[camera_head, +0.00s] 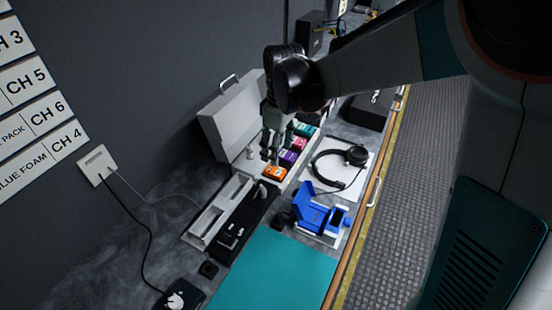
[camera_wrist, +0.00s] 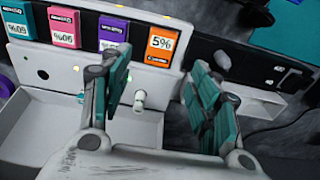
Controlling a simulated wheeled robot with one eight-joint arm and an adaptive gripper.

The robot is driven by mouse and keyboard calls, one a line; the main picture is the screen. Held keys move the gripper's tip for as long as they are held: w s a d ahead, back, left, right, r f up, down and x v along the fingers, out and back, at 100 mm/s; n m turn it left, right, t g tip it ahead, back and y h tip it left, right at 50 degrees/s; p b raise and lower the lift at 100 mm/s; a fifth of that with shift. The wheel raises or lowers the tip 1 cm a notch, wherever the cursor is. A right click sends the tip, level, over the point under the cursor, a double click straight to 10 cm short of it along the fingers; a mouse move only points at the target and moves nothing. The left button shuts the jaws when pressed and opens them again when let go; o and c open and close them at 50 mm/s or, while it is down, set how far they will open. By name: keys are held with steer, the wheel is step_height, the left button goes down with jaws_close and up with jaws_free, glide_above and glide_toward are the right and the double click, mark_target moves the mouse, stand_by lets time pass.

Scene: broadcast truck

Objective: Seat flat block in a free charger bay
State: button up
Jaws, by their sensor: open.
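My gripper (camera_head: 268,150) is open, above the left side of a row of coloured blocks. In the wrist view its fingers (camera_wrist: 160,66) stand apart with nothing held between them. An orange block marked 5% (camera_wrist: 160,46) lies beyond the fingertips, with a purple block (camera_wrist: 113,33), a pink block (camera_wrist: 65,27) and a teal block (camera_wrist: 15,23) to its left. They sit along a white panel with small lights (camera_wrist: 45,72), which looks like the charger. The orange block also shows in the head view (camera_head: 275,173). I cannot tell which thing is the flat block.
An open grey case lid (camera_head: 226,120) stands behind the gripper. A black tray with white-marked items (camera_head: 238,225) lies nearer. A blue holder (camera_head: 312,210) and headphones (camera_head: 340,165) are to the right. The teal mat (camera_head: 280,270) is clear.

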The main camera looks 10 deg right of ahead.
steer(key=shift+d+r, duration=0.1)
steer(key=shift+r, duration=2.1)
steer(key=shift+s, duration=0.1)
